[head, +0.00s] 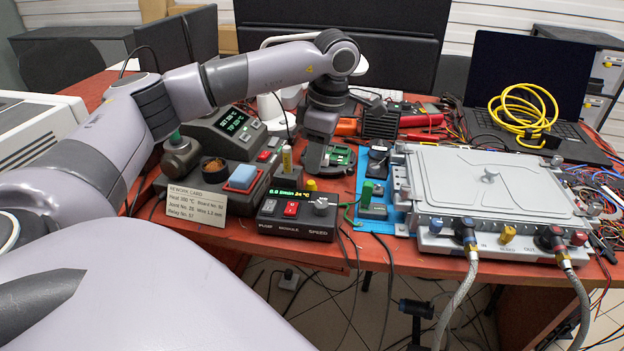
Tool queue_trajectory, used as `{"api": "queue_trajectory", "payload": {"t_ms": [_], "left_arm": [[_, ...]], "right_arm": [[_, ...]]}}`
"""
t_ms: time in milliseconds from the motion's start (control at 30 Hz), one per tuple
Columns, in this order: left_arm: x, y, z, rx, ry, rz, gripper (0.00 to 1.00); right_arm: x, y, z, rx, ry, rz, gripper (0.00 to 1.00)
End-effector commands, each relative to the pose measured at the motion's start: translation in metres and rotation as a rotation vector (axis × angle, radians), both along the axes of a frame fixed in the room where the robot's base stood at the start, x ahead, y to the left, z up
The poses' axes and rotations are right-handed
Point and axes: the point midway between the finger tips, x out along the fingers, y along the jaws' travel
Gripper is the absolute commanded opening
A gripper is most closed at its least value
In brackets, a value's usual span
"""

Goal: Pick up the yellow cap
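A small yellow cap (311,185) sits on the back part of the pump module (297,216), beside its silver knob. Another yellow, brass-toned cap (508,233) is on the front of the grey cold plate box, above the BLEED label. My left arm reaches in from the left, and its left gripper (318,160) points down behind the pump module, above and behind the small yellow cap and apart from it. Its fingertips are dark and hard to separate from the parts behind, so I cannot see whether they are open. My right gripper is not in view.
The grey box (490,182) with two hoses fills the right of the red table. A rework station (232,135) and a label card (196,207) stand left of the pump module. A blue mat (367,220) with small parts lies between. Loose cables and a laptop (527,80) are behind.

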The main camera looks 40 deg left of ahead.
Motion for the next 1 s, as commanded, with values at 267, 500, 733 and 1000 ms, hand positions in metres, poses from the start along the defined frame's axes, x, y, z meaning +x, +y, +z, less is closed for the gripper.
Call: {"api": "queue_trajectory", "payload": {"t_ms": [267, 500, 733, 1000], "left_arm": [[-0.002, 0.004, -0.031, 0.0, 0.004, 0.0, 0.32], [-0.003, 0.009, -0.065, 0.001, 0.004, 0.001, 0.32], [-0.003, 0.009, -0.07, 0.001, 0.0, 0.001, 0.32], [-0.003, 0.009, -0.07, 0.0, 0.001, 0.001, 0.0]], "right_arm": [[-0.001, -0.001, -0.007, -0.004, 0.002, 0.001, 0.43], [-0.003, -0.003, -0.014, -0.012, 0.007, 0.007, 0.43], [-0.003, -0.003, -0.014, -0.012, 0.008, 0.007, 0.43], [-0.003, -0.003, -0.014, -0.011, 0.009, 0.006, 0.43]]}}
